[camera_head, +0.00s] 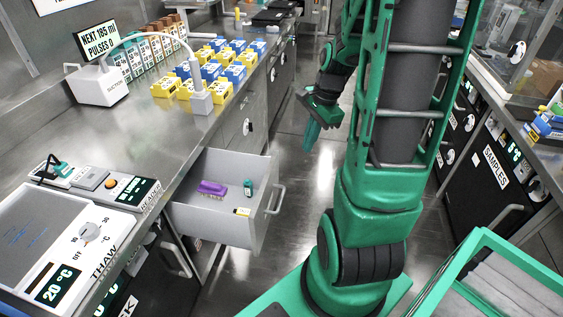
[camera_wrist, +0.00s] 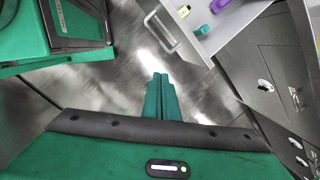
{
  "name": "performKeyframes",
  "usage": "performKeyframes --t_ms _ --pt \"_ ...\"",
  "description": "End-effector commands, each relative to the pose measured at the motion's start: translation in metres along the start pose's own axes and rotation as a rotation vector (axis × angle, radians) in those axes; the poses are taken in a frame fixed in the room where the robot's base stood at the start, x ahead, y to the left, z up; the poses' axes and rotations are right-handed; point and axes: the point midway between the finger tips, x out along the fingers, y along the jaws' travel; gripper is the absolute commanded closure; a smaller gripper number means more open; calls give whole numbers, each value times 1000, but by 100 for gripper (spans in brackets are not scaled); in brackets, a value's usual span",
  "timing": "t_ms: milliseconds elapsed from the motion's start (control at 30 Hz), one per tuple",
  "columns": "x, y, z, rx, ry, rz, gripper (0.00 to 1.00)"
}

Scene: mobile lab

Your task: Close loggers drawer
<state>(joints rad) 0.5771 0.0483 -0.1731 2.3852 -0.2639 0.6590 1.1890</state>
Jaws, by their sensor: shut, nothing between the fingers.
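The open drawer (camera_head: 216,222) sticks out from the left bench in the head view, grey with a bar handle (camera_head: 276,199) on its front. Inside lie a purple rack-like thing (camera_head: 212,188), a small teal thing (camera_head: 248,187) and a small yellow and black thing (camera_head: 242,212). I cannot read a label on the drawer. My gripper (camera_head: 308,148) is over the aisle, beyond the drawer and apart from it, pointing down. In the wrist view my gripper (camera_wrist: 161,78) has its green fingers together and empty, with the drawer (camera_wrist: 232,26) and its handle (camera_wrist: 161,32) ahead.
The left bench (camera_head: 150,137) carries yellow and blue boxes (camera_head: 215,68), a suction unit (camera_head: 98,86) and a thaw plate (camera_head: 45,235). Black cabinets marked SAMPLES (camera_head: 494,166) line the right side. A green-rimmed bin (camera_head: 478,236) is at lower right. The aisle floor (camera_head: 290,170) between is clear.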

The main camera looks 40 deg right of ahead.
Motion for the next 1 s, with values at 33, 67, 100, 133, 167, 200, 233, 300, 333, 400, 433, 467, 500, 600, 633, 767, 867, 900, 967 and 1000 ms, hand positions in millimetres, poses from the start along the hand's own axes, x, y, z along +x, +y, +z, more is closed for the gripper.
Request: performKeyframes --t_ms 33,67,100,133,167,200,233,300,333,400,433,467,500,600,633,767,867,900,967,1000 --pt "14 -9 -10 111 -24 -8 100" --pt "20 -16 -14 175 -37 -18 100" --pt "28 -23 -20 259 -56 -29 100" --pt "34 -28 -23 318 -71 -35 100" --pt "40 -32 -27 373 -85 -43 100" --pt "47 -38 -32 441 -102 -50 100" --pt "51 -41 -34 488 -115 -55 100" --pt "60 -48 -40 578 -141 -63 100" --pt "62 -50 -42 608 -149 -66 100" --pt "67 -54 -45 663 -166 -71 100" --pt "69 -56 -46 678 -171 -72 100" --pt "70 -56 -47 691 -174 -73 100" --pt "72 -57 -47 701 -178 -72 100" --pt "80 -59 -46 708 -181 -73 100" --pt "83 -59 -45 708 -181 -72 100" --pt "103 -61 -41 705 -181 -69 100" --pt "122 -63 -39 705 -180 -69 100" --pt "129 -64 -38 705 -180 -69 100" --pt "139 -65 -36 704 -179 -68 100" --pt "146 -66 -35 704 -179 -70 100"
